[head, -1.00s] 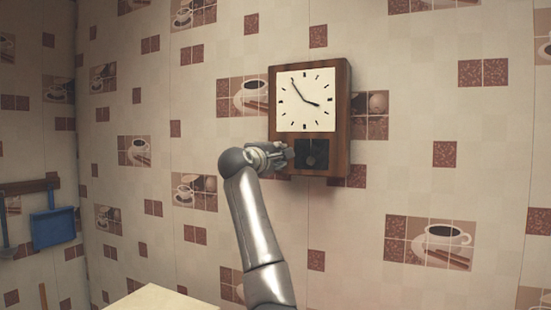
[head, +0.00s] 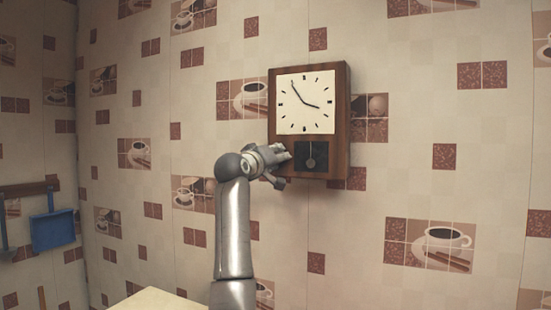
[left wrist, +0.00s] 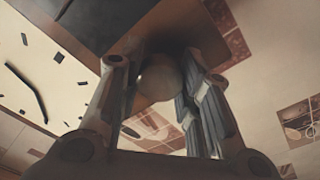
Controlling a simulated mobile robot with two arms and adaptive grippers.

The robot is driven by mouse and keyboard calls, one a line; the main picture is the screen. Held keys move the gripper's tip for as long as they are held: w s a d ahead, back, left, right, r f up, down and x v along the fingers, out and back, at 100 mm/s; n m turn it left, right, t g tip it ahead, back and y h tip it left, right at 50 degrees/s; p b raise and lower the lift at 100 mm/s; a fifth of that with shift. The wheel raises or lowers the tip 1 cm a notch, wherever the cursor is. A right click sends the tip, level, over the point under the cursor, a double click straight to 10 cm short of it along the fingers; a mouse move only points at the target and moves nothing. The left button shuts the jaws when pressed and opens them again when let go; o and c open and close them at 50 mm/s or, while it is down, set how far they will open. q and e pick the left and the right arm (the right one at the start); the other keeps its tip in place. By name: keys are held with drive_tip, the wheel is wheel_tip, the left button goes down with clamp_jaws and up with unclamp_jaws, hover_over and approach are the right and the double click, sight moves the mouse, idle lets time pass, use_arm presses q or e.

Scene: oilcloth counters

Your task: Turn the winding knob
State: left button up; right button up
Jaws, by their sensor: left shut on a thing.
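The wooden wall clock (head: 341,120) has a white face with dark hands. Below the face is a dark window with a round pendulum (head: 310,161). In the head view my left gripper (head: 284,167) is at the clock's lower left edge and hides the winding knob. In the left wrist view the round, pale winding knob (left wrist: 160,77) sits between the two fingers, and my left gripper is shut on it. The clock face (left wrist: 40,75) shows at the left of that view, tilted. My right gripper is in neither view.
The tiled-pattern wall (head: 400,170) is flat and clear around the clock. A blue dustpan (head: 53,229) hangs from a rack at the far left. A pale counter corner (head: 158,299) shows at the bottom left.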

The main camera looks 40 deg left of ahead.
use_arm(q)
drive_tip(key=shift+m, duration=1)
drive_tip(key=o, duration=1.1)
drive_tip(key=shift+c, duration=0.2)
drive_tip(key=v, duration=1.2)
drive_tip(key=shift+a+f, duration=0.1)
drive_tip(key=shift+f, duration=0.1)
